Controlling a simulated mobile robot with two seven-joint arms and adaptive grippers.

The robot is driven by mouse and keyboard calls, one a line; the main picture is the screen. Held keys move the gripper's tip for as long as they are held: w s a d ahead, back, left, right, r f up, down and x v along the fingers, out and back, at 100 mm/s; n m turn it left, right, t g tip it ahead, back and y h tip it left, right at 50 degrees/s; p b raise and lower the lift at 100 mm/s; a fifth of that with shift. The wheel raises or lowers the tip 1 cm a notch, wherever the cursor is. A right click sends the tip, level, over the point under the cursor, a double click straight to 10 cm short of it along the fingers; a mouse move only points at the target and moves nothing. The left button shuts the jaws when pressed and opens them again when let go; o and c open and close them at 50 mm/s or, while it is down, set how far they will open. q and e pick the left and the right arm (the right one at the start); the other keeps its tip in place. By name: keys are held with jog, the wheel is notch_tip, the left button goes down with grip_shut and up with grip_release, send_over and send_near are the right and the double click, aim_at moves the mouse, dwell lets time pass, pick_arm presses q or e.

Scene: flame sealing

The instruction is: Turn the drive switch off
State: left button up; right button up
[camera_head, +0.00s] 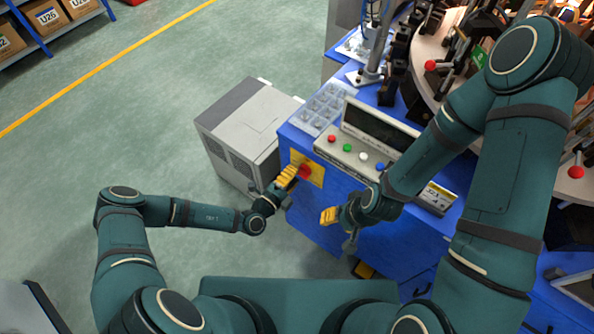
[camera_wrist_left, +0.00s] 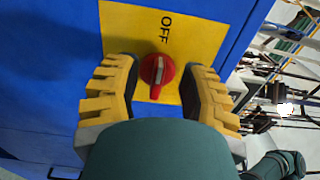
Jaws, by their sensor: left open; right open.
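The drive switch is a red rotary knob (camera_wrist_left: 157,70) on a yellow plate (camera_wrist_left: 124,25) on the blue cabinet's front. The word OFF shows on the plate beside the knob. The knob's pale mark runs along its handle. In the head view the red knob (camera_head: 304,171) sits just beyond my left gripper (camera_head: 287,180). In the left wrist view my left gripper (camera_wrist_left: 158,95) is open, with a yellow-padded finger on each side of the knob and gaps between. My right gripper (camera_head: 338,216) is open and empty in front of the cabinet, right of the switch.
The blue cabinet (camera_head: 335,205) carries a control panel (camera_head: 345,152) with coloured buttons and a tray of small compartments (camera_head: 327,104). A grey box unit (camera_head: 238,130) stands left of it. Machinery with red-knobbed levers is at the right. Open floor lies to the left.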

pick_arm(q)
jog(key=v, duration=0.9)
jog(key=shift+s+a, duration=0.15)
jog(key=shift+s, duration=0.1)
